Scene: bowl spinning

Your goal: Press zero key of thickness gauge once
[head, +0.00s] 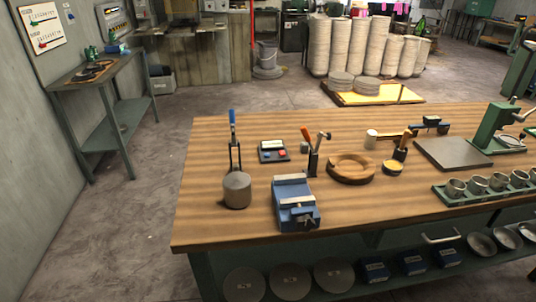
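A small dark box with a pale panel and coloured keys (273,148) lies on the wooden workbench (220,140), left of centre toward the back. It looks like the thickness gauge, but its lettering is too small to read. A blue key (268,156) and a red key (282,153) show on its front part; I cannot tell which is the zero key. Neither of my grippers is in view.
A blue vise (294,203), tool holder (313,160) and wooden ring (352,168) stand nearby. The bench's left front corner is clear.

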